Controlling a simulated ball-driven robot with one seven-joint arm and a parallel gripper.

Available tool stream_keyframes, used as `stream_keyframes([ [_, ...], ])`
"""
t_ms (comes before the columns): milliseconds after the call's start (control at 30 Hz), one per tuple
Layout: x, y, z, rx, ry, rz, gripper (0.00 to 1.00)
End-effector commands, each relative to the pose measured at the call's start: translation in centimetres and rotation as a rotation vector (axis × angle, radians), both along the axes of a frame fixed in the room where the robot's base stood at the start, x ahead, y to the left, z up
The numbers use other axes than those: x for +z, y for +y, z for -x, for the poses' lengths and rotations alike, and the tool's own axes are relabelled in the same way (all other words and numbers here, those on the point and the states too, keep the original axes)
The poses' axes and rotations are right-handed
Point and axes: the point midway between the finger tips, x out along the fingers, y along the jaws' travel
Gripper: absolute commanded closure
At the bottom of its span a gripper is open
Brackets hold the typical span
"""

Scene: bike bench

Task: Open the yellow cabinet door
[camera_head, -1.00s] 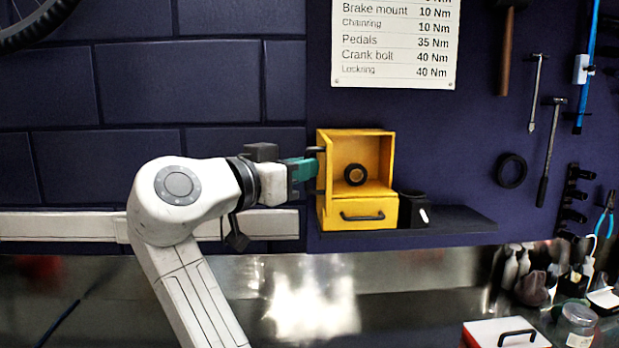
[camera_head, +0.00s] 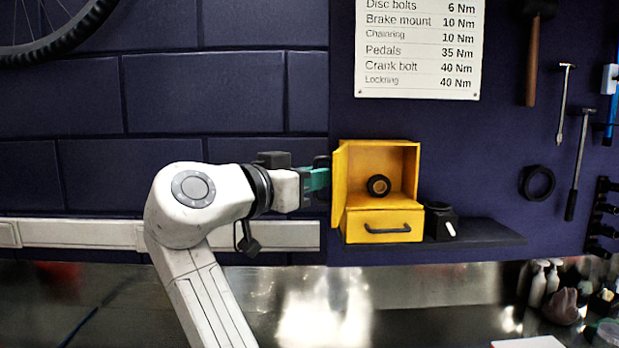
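The yellow cabinet (camera_head: 405,168) stands on a dark wall shelf, with its upper compartment open to view. Its door (camera_head: 339,188) is swung out at the left side and appears nearly edge-on. A black wheel-like ring (camera_head: 378,186) sits inside the compartment. A yellow drawer (camera_head: 361,227) with a black handle is closed below. My gripper (camera_head: 318,179), with green fingertips, is at the outer left side of the door, beside a dark handle (camera_head: 322,162). The fingertips overlap the handle area and door edge; whether they are closed on the handle is not clear.
A black cup-like holder (camera_head: 440,222) stands right of the cabinet on the shelf (camera_head: 490,235). A torque chart and tools hang on the wall. Bottles (camera_head: 545,285) and other items are on the metal bench at right.

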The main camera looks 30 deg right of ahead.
Motion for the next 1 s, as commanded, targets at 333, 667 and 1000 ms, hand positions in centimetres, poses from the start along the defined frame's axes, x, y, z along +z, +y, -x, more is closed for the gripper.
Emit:
stream_keyframes([
  [333,0.1,0.2,0.1,0.001,-0.002,0.003,0.66],
  [667,-0.1,2.7,0.7,0.004,-0.003,0.004,0.66],
  [1000,-0.1,8.7,2.4,0.002,-0.003,0.002,0.66],
])
